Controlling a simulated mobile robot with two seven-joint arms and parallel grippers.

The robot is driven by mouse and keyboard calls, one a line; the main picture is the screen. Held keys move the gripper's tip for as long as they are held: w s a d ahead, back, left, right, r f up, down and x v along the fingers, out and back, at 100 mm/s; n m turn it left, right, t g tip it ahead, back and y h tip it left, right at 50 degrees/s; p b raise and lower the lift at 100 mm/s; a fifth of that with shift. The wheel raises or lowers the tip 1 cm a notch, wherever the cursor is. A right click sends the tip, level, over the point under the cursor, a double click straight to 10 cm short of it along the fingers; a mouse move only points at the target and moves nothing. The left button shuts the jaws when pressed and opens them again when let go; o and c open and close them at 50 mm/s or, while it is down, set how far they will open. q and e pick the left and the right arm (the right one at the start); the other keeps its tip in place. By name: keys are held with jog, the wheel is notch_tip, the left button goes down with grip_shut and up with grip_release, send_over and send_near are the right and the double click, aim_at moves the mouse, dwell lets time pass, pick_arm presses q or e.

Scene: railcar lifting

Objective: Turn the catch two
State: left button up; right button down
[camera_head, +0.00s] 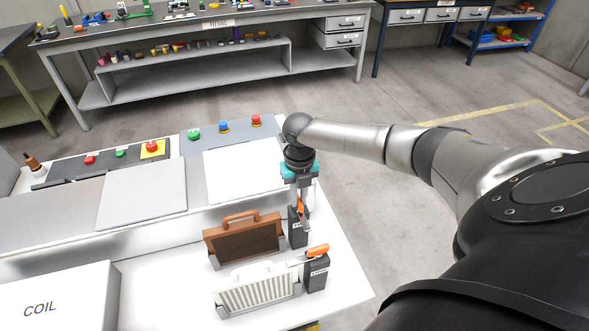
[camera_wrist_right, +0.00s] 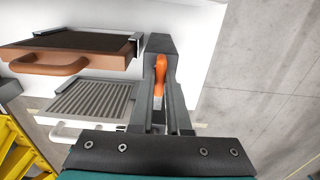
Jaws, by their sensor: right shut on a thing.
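Two dark catch blocks with orange handles stand at the right ends of two panels on the white table. My right gripper (camera_head: 299,208) points down over the far catch (camera_head: 297,232), beside the brown framed panel (camera_head: 243,238). In the right wrist view, its fingers (camera_wrist_right: 168,103) are shut on the orange handle (camera_wrist_right: 160,76) of that catch. The near catch (camera_head: 315,273) stands beside the white ribbed panel (camera_head: 256,289), its orange handle (camera_head: 318,250) lying roughly level. The labels on the blocks are too small to read surely. My left gripper is out of view.
A white box marked COIL (camera_head: 60,300) stands at the front left. Behind the panels are a raised ledge, a white sheet (camera_head: 243,167) and panels of coloured buttons (camera_head: 223,128). The grey floor right of the table is clear.

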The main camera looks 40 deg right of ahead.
aim_at(299, 200)
dwell(0.4)
jog(key=c, duration=0.9)
grip_release()
notch_tip(299, 200, up, 15)
jog(key=shift+r, duration=0.15)
